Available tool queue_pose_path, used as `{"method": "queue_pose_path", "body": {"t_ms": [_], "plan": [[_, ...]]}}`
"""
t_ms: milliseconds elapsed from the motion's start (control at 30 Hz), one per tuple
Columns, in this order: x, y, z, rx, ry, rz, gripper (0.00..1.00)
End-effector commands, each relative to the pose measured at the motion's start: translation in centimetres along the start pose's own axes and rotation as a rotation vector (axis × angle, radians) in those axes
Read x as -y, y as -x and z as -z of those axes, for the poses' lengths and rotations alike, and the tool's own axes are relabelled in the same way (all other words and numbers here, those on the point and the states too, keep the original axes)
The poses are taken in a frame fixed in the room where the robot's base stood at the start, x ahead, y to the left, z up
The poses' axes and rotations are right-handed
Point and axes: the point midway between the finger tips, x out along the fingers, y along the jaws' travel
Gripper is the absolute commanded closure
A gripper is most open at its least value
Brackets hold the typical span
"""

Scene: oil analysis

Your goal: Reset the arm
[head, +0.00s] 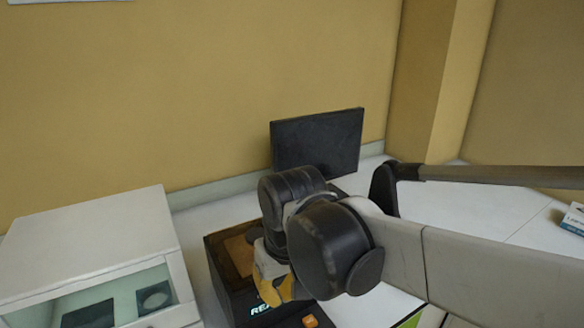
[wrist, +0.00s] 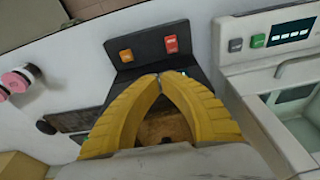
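My gripper (head: 273,287) has yellow ribbed fingers and hangs over the front of a black box-shaped device (head: 219,265) in the head view. In the wrist view the two fingertips of my gripper (wrist: 161,77) meet or nearly meet, with nothing visible between the tips. The device (wrist: 150,48) lies beyond them, with an orange button and a red button on its panel. My arm is bent and reaches in from the right in the head view, hiding part of the device and the gripper.
A white glass-fronted cabinet (head: 90,245) stands left of the device; its buttons and display show in the wrist view (wrist: 272,42). A black monitor (head: 318,142) stands behind my arm. Pink-ended white items (wrist: 17,82) are at the wrist view's left. The right counter (head: 450,200) is mostly clear.

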Motion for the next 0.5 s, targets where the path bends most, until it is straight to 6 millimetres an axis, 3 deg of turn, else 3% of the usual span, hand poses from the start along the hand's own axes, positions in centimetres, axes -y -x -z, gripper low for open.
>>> {"method": "queue_pose_path", "body": {"t_ms": [100,300,500], "plan": [[-5.2,1.3,-3.2,-0.088,-0.114,-0.027,1.0],[-12.8,2.4,-9.9,-0.266,-0.313,-0.108,1.0],[-16.4,2.2,-14.4,-0.38,-0.432,-0.182,1.0]]}}
